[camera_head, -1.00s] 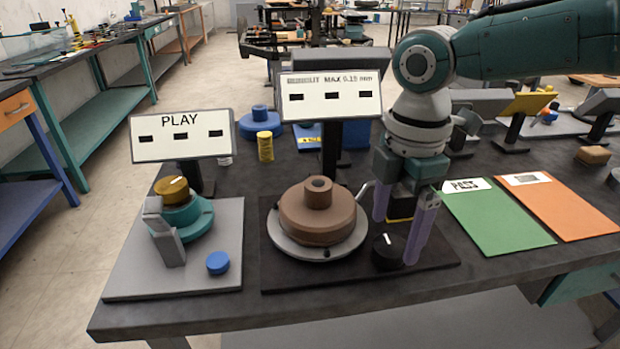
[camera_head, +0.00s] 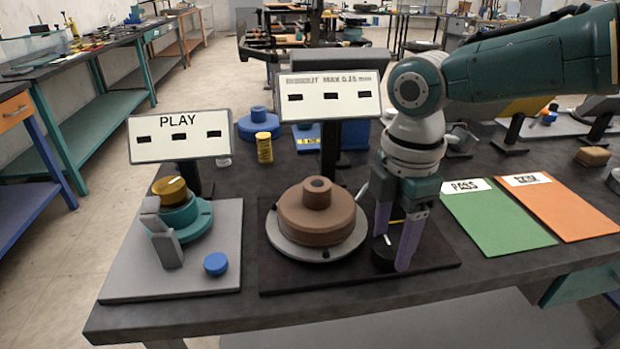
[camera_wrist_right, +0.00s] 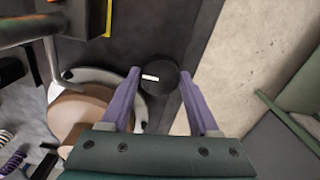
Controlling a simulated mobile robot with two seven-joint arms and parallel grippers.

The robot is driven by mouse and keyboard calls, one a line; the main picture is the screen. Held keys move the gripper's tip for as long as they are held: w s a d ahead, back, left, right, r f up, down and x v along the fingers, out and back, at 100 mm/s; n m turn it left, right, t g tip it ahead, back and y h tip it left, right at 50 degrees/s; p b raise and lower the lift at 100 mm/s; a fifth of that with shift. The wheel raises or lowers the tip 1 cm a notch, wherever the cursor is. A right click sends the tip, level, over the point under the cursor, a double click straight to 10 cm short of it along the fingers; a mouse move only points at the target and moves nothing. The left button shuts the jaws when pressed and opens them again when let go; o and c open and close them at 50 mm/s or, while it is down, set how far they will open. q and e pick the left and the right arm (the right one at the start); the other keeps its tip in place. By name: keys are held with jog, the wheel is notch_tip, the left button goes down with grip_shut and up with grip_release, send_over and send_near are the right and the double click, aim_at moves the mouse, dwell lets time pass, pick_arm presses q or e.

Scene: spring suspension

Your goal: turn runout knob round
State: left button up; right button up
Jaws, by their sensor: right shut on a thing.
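The runout knob (camera_head: 384,250) is a black round knob with a white mark, at the front right of the dark runout base plate (camera_head: 290,280). It also shows in the right wrist view (camera_wrist_right: 158,78), between the fingertips. My right gripper (camera_head: 393,262) points down from above and is shut on the knob, with one purple finger on each side of it. The brown part (camera_head: 318,215) sits on a round silver plate to the left of the knob. The runout display (camera_head: 330,97) behind it reads "MAX 0.15 mm" above dark blank windows. My left gripper is not in view.
The PLAY display (camera_head: 180,136) and a grey fixture (camera_head: 115,283) with a blue button (camera_head: 216,264) stand at left. A green PASS mat (camera_head: 500,225) and an orange mat (camera_head: 560,205) lie at right. The table's front edge runs close below the knob.

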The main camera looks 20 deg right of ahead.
jog(key=c, duration=0.5)
jog(key=shift+o, duration=0.2)
